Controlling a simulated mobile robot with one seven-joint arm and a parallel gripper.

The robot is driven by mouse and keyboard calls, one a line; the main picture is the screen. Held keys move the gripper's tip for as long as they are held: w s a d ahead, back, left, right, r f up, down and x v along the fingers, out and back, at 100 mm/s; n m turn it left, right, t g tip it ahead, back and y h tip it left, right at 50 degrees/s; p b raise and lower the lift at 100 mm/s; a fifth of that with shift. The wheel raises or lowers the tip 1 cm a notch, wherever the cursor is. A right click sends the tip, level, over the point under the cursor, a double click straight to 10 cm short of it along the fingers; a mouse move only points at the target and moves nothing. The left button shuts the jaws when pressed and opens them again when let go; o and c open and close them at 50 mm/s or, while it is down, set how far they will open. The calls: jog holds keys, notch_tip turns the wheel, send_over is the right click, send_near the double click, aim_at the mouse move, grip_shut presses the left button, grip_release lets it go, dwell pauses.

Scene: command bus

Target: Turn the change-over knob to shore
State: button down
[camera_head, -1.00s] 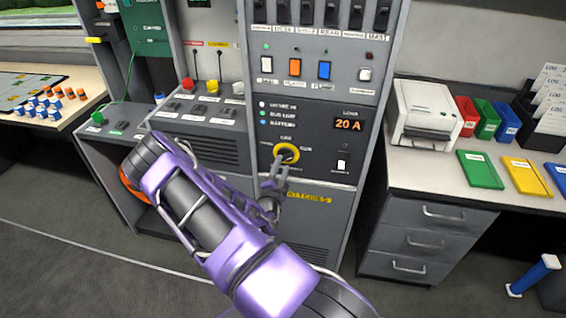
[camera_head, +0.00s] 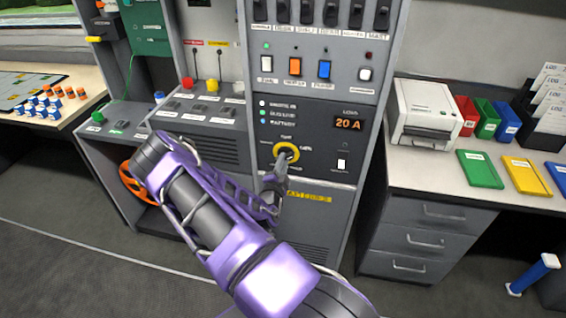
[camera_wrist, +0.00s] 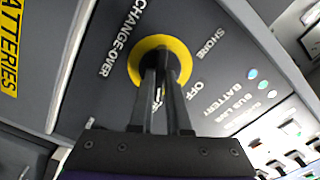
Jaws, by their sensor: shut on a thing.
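The change-over knob shows as a yellow ring (camera_head: 295,153) on the grey panel in the head view. In the wrist view, the yellow ring (camera_wrist: 181,50) has a dark centre, with the words CHANGE-OVER to its left, SHORE to its upper right and OFF to its right. My gripper (camera_head: 284,158) is at the knob; in the wrist view my gripper (camera_wrist: 163,68) has both fingers over the ring's centre, shut on the knob's grip. The fingers hide most of the grip, so I cannot tell which mark it points to. A further label between the fingers is mostly hidden.
Above the knob are three indicator lights (camera_head: 262,112) and a load display (camera_head: 348,124) reading 20 A. A white switch (camera_head: 341,164) sits right of the knob. A printer (camera_head: 424,112) stands on the right-hand counter.

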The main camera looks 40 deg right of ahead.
jog(key=shift+f+n+b, duration=0.1)
jog(key=shift+n+b, duration=0.2)
jog(key=shift+b, duration=0.1)
jog(key=n+b, duration=1)
jog(key=n, duration=1.3)
jog(key=shift+n, duration=0.4)
jog(key=c, duration=0.9)
grip_release()
